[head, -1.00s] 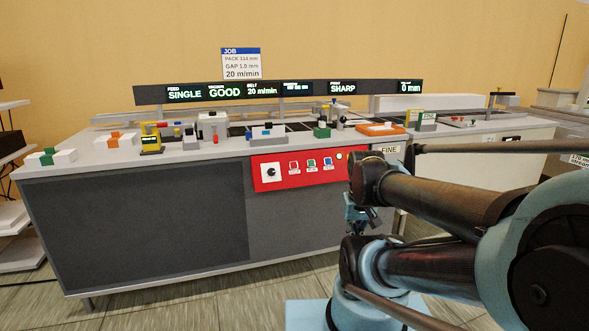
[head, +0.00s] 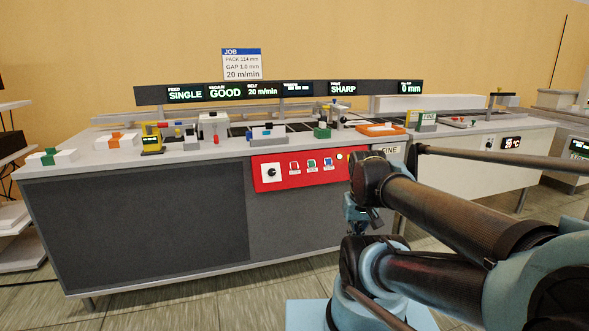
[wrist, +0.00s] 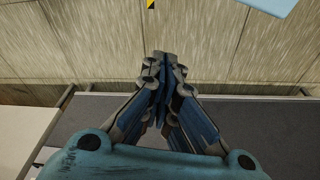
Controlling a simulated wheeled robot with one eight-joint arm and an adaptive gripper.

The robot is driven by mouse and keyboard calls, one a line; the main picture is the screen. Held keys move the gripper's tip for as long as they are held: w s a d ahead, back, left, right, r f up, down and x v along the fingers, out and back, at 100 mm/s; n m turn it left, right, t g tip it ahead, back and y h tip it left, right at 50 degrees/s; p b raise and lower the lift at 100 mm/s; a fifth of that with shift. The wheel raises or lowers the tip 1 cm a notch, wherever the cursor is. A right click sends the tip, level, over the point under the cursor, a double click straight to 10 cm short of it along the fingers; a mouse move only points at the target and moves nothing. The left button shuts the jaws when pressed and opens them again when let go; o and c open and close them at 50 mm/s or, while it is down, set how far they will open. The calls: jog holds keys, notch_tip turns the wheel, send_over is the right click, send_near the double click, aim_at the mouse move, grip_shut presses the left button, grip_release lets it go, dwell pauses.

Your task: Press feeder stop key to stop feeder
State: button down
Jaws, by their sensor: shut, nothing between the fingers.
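The red control panel (head: 268,185) is on the dark front of the machine. It carries a white plate with a black knob (head: 271,172) and a row of small keys: a red key (head: 295,166), a green key (head: 311,163) and a blue key (head: 328,161). Their labels are too small to read. A lit lamp (head: 340,156) is at the panel's upper right. My gripper (wrist: 161,55) is shut and empty in the wrist view, seen over floor and a dark grey surface. No key shows in that view. The display bar (head: 210,92) reads FEED SINGLE and BELT 20 m/min.
The machine top (head: 180,148) holds several small devices, including a yellow one (head: 152,142) and an orange tray (head: 381,130). A white cabinet (head: 465,163) stands at the right, partly behind my arm. Shelving (head: 14,215) is at the left. Floor before the dark front is clear.

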aim_at(297, 166)
jog(key=w+d+r+n+t+h, duration=0.1)
jog(key=w+r+n+t+h, duration=0.2)
jog(key=w, duration=1)
jog(key=w+d+r+t+h, duration=0.15)
jog(key=w+r, duration=0.25)
jog(key=w, duration=0.9)
jog(key=w+a+f+n+t+h, duration=0.1)
jog(key=w+a+n+t, duration=0.1)
jog(key=w+a, duration=0.5)
jog(key=w+a+n+t+h, duration=0.2)
jog(key=w+a+t, duration=0.2)
jog(key=w+a, duration=0.4)
jog(key=w, duration=0.5)
jog(key=shift+f, duration=0.4)
jog(key=shift+w, duration=0.15)
jog(key=shift+w+a+f, duration=0.35)
jog(key=shift+w+f, duration=0.35)
jog(key=shift+w, duration=0.5)
jog(key=shift+w+a+f, duration=0.4)
jog(key=shift+w+f, duration=0.3)
jog(key=shift+w, duration=0.55)
jog(key=shift+w+a+f, duration=0.35)
jog(key=shift+w+f, duration=0.35)
jog(key=shift+w, duration=0.5)
